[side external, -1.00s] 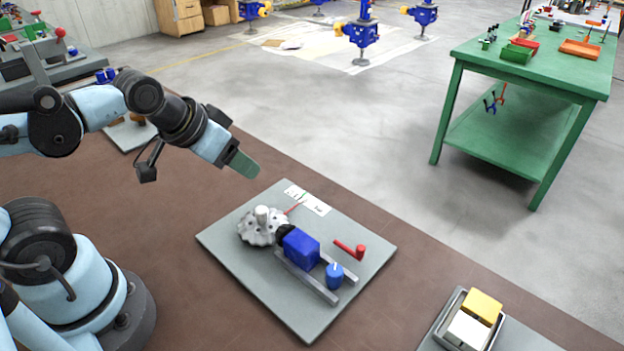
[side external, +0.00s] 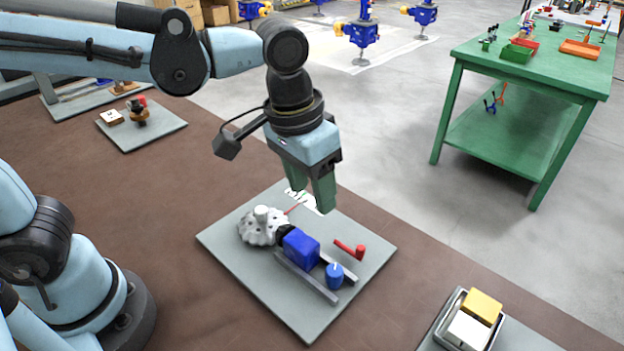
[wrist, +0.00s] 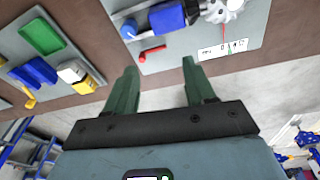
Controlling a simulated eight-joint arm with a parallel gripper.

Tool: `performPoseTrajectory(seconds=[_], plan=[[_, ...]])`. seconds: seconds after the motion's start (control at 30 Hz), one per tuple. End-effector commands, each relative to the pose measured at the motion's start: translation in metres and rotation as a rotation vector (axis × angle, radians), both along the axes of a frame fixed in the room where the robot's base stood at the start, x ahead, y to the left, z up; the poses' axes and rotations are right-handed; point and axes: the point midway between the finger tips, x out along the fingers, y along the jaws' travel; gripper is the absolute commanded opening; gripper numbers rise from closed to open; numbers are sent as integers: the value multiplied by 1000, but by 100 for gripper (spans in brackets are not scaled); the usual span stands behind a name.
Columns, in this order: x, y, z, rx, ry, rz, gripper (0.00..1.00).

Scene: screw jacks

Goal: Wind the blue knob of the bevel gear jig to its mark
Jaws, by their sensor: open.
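The bevel gear jig sits on a grey plate (side external: 245,275) on the brown table. Its blue knob (side external: 335,272) is at the front right end, beside two grey rails, and has a light line on top. The knob also shows in the wrist view (wrist: 128,30). A blue block (side external: 300,246) stands between the knob and a pale bevel gear (side external: 262,226). A white scale card with a red pointer and green mark (wrist: 224,48) lies at the plate's far edge. My gripper (side external: 310,200) is open and empty, pointing down above the plate's far side, apart from the knob.
A tray with yellow and white blocks (side external: 475,318) stands at the lower right. Another plate with small parts (side external: 140,125) lies at the back left. A green bench (side external: 530,80) stands beyond the table.

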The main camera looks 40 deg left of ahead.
Motion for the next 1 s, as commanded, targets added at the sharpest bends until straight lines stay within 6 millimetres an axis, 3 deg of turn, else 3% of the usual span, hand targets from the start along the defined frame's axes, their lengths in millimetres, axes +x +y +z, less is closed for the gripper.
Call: performPoseTrajectory(seconds=[0.1,0.3,0.57,1.0], plan=[[-3,-34,-2,34,75,-32,54],[-9,-58,-6,71,138,-48,54],[-10,-60,-23,75,144,-49,54],[-9,-60,-90,74,142,-49,54]])
